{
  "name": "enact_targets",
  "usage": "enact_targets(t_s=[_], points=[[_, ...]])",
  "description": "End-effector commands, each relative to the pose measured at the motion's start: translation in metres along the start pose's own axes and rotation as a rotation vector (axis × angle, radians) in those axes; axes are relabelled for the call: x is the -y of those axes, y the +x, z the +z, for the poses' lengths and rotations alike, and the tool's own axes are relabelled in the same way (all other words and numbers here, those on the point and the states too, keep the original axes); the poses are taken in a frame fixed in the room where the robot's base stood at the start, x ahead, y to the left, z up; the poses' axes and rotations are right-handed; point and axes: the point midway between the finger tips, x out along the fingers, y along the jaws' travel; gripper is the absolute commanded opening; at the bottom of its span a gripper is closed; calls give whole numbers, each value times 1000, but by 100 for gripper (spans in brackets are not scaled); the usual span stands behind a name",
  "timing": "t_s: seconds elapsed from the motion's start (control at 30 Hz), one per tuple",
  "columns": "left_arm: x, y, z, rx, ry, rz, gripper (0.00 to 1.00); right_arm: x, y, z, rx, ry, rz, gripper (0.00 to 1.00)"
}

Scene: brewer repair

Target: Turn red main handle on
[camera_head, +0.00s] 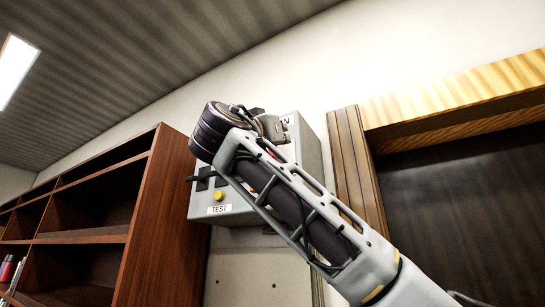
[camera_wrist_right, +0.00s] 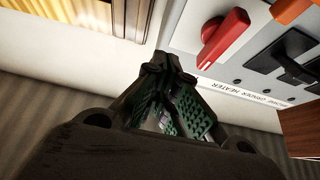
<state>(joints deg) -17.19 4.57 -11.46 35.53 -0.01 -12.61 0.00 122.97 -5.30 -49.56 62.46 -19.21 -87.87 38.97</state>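The red main handle (camera_wrist_right: 225,38) shows in the right wrist view, on the face of a grey control box. It lies slanted beside a black switch, up and to the right of my right gripper's fingertips, with a visible gap in the picture. In the head view my right arm covers most of the box's face, so the handle is largely hidden. My right gripper (camera_wrist_right: 160,68) has its fingertips together with nothing seen between them. In the head view, the gripper (camera_head: 274,127) is in front of the box's upper part. My left gripper is not in view.
The grey control box (camera_head: 312,160) has a yellow button (camera_head: 219,195) above a TEST label. The wrist view shows a black switch (camera_wrist_right: 280,60) and an orange handle (camera_wrist_right: 292,9) near the red one. A wooden bookshelf (camera_head: 160,230) stands left, a wooden frame (camera_head: 352,165) right.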

Motion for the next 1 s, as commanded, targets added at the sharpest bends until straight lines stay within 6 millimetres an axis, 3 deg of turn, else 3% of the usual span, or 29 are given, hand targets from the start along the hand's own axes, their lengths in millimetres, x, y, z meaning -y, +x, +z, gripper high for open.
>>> enact_targets(t_s=[0.5, 1.0], points=[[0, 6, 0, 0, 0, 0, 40, 0, -26, -14, 0, 1, -1, 0], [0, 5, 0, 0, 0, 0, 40, 0, -27, -15, 0, 1, 0, 0]])
